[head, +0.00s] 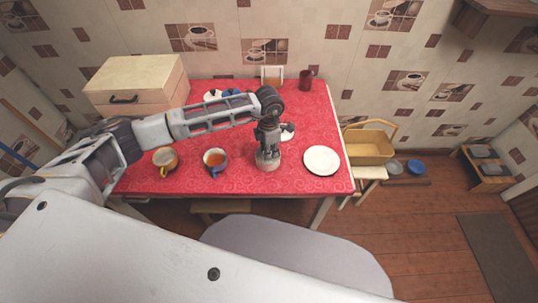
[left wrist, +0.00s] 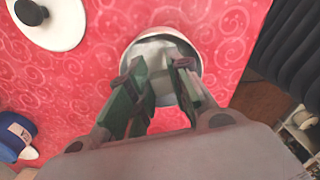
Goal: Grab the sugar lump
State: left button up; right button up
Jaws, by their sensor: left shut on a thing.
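My left gripper (head: 267,150) points down into a small pale bowl (head: 268,164) near the front middle of the red table. In the left wrist view, the gripper's green-padded fingertips (left wrist: 160,68) reach inside the bowl's white rim (left wrist: 193,46), above whitish contents. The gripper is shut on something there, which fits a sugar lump. The lump itself cannot be clearly made out between the fingertips. My right gripper is not in view.
A blue cup of tea (head: 215,159) and a yellow cup (head: 165,159) stand left of the bowl. A white plate (head: 322,161) lies to the right. A saucer (head: 288,127) with a dark thing is behind.

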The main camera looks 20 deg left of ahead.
pick_arm(q)
jog(key=shift+r, duration=3.05)
